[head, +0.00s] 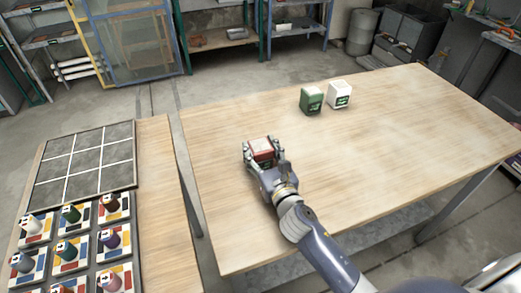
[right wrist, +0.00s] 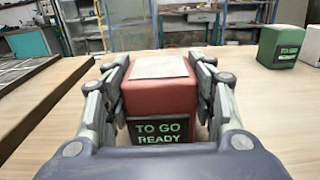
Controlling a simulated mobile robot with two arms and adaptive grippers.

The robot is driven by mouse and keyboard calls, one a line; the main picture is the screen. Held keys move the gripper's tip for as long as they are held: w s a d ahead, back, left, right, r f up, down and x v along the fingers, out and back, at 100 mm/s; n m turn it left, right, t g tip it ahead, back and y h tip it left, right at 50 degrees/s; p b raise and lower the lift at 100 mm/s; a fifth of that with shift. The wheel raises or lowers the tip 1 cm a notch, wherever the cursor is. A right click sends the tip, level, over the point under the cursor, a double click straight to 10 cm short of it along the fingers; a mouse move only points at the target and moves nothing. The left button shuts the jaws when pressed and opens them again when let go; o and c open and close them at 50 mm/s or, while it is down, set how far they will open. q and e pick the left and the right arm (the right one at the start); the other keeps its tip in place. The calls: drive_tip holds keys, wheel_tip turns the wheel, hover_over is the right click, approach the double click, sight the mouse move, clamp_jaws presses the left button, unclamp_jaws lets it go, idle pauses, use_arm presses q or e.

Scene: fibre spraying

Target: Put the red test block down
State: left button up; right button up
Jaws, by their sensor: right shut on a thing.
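The red test block (head: 261,148) is a red cube with a pale square on top and a dark label reading "TO GO READY", seen large in the right wrist view (right wrist: 160,95). My right gripper (head: 263,155) is shut on it, with one finger on each side; its fingers also show in the right wrist view (right wrist: 160,88). The block is upright, low over or on the wooden table (head: 400,120); I cannot tell whether its base touches the wood. My left gripper is not in view.
A green block (head: 311,100) and a white block (head: 340,94) stand side by side farther back on the table. At left, a second table holds a grey gridded board (head: 85,165) and several spools on coloured tiles. The wood around the red block is clear.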

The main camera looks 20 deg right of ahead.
drive_tip(key=o, duration=1.6)
drive_tip(key=shift+f, duration=0.1)
drive_tip(key=s+b, duration=0.2)
drive_tip(key=s, duration=0.9)
drive_tip(key=shift+d, duration=0.2)
drive_tip(key=shift+s, duration=0.45)
drive_tip(key=shift+r, duration=0.25)
